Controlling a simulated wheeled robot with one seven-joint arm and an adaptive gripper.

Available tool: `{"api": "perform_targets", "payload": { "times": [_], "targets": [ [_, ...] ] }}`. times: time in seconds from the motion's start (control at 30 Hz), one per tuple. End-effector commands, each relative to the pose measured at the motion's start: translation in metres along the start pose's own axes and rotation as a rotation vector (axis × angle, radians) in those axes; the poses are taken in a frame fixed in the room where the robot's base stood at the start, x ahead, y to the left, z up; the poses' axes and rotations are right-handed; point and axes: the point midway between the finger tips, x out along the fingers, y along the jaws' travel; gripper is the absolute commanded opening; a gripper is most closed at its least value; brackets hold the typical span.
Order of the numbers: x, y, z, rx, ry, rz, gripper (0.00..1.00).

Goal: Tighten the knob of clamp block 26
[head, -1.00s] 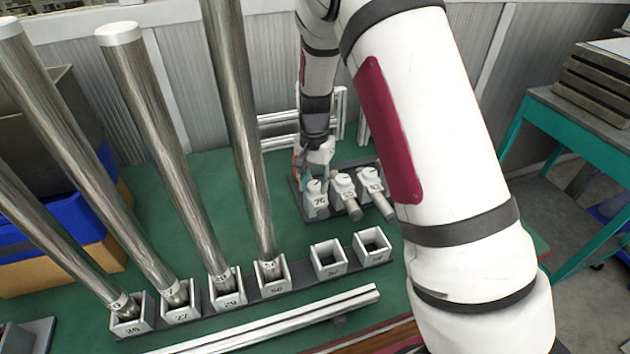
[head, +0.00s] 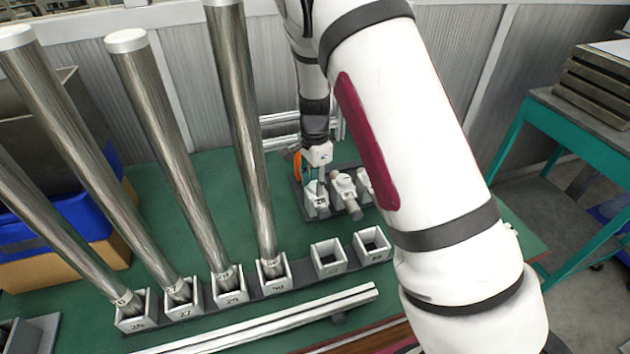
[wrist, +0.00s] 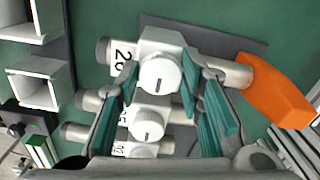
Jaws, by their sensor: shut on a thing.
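The clamp block with a label that reads like 26 (wrist: 146,40) is at the far end of a row of clamp blocks in the wrist view. Its round white knob (wrist: 160,74) has a dark index line and lies between the teal fingertips of my gripper (wrist: 160,84), which is shut on it. A grey rod with an orange end (wrist: 275,90) lies through this block. In the head view, my gripper (head: 316,172) is over the leftmost clamp block (head: 317,203). The knob is hidden there by the gripper.
Beside it stand more clamp blocks (head: 342,184) with rods. Tall metal tubes (head: 165,120) lean in numbered sockets at left. Two sockets (head: 328,255) are empty. A light rail (head: 270,318) lies in front. A teal side table (head: 580,130) is at right.

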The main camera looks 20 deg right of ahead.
Motion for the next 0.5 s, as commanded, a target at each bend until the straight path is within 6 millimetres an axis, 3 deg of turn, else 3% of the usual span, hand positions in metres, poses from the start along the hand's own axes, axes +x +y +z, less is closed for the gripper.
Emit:
{"api": "perform_targets", "payload": {
  "times": [0.43,0.47,0.5],
  "targets": [
    [0.0001,-0.0002,0.0,0.012,0.0,-0.001,0.06],
    [0.0,-0.0002,0.0,0.012,-0.001,-0.001,0.39],
    [0.0,-0.0002,0.0,0.012,0.0,-0.001,0.48]
  ]
}}
